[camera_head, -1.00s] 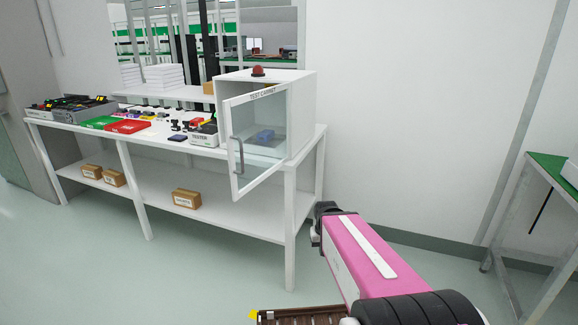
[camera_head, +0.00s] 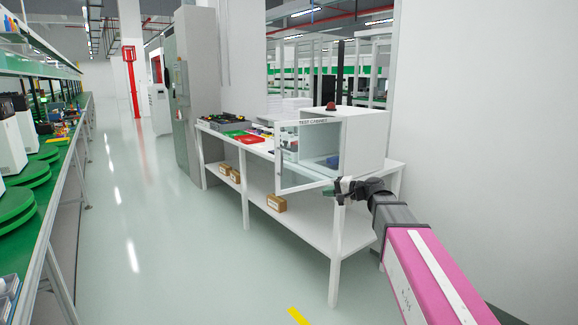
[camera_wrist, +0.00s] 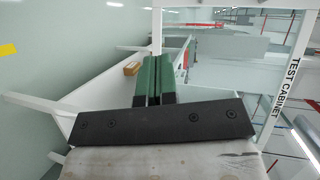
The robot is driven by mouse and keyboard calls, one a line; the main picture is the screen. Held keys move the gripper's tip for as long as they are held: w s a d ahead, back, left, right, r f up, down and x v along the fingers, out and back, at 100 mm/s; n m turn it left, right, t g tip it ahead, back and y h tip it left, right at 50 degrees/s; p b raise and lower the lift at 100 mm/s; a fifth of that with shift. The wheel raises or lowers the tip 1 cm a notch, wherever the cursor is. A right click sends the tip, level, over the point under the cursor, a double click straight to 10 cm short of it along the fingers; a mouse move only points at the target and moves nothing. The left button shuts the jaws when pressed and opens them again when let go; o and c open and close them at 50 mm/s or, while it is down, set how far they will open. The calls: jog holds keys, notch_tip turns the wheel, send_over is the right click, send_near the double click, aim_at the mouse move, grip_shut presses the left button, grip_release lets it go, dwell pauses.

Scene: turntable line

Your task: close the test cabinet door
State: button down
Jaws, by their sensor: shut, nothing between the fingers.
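The test cabinet (camera_head: 364,140) is a white box with a red dome light on top, standing on the right end of a white bench. Its door (camera_head: 278,158), a white-framed glass panel labelled TEST CABINET, stands open, swung out toward the front. A blue item lies inside. My gripper (camera_head: 328,193) is in front of the cabinet, close to the lower right part of the door. In the wrist view its green fingers (camera_wrist: 153,75) are together with nothing between them. The labelled door frame (camera_wrist: 287,90) runs down the right there. I cannot tell whether the gripper touches the door.
The white bench (camera_head: 330,217) has red and green trays on top, and brown boxes (camera_head: 276,203) on its lower shelf. A long green-topped line (camera_head: 62,165) stands at the far left. The aisle floor (camera_head: 150,240) between is clear. A wall is at the right.

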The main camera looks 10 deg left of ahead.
aim_at(288, 164)
jog(key=w+a+r+y, duration=0.1)
jog(key=a+r+y, duration=0.2)
jog(key=r, duration=0.5)
jog(key=x, duration=1.4)
jog(key=shift+w+d+f, duration=0.1)
jog(key=shift+w, duration=0.1)
